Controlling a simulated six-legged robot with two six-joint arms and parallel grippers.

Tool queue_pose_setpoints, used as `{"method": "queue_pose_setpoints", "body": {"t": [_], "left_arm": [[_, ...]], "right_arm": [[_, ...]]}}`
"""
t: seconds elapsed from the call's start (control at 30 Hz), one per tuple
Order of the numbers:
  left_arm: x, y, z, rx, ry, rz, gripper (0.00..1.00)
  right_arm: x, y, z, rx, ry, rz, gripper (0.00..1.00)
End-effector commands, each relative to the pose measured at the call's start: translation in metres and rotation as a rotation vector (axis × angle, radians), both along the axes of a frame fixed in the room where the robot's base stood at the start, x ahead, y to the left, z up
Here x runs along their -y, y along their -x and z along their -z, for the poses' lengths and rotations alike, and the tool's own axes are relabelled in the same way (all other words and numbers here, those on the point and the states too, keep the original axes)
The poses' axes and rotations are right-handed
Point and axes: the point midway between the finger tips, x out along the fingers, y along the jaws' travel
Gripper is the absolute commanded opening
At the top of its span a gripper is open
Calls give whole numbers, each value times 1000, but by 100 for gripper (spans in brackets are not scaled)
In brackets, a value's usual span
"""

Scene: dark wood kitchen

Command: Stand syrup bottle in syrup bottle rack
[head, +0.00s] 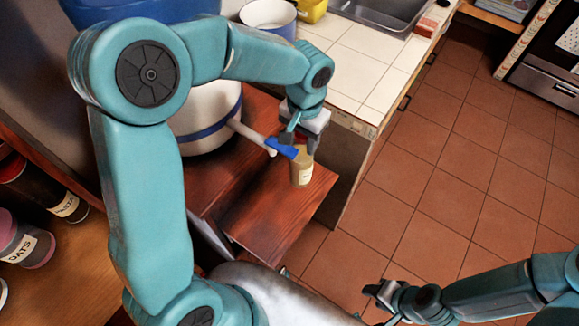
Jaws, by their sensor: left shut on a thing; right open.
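My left gripper (301,140) is shut on the syrup bottle (302,172), a small tan bottle with a pale label. The bottle hangs roughly upright below the fingers, over or on the reddish wooden surface near its right edge. I cannot tell whether its base touches the wood. The gripper hides the bottle's top. I cannot make out a syrup bottle rack for certain. My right gripper (378,293) is open and empty, low over the tiled floor and apart from the bottle.
A white pot (205,122) with a blue-tipped handle (282,148) reaches close to my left gripper. A white tiled counter (355,70) with a sink (385,12) lies behind. The tiled floor (440,190) at right is clear.

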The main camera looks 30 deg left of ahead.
Motion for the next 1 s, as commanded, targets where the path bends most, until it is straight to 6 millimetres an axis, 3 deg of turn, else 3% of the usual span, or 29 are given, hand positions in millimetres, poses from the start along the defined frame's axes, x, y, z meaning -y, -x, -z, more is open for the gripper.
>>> {"method": "queue_pose_setpoints", "body": {"t": [0.4,0.8,0.83,0.9,1.0], "left_arm": [[0,0,57,-1,1,-1,0],[-3,-1,64,2,1,-1,0],[-3,0,64,1,1,-1,48],[-3,0,63,1,1,-1,71],[-3,0,63,1,1,-1,71]], "right_arm": [[0,0,-3,0,0,0,42],[0,0,1,0,0,0,42],[0,0,1,0,0,0,42],[0,0,0,0,0,0,42],[0,0,0,0,0,0,42]]}}
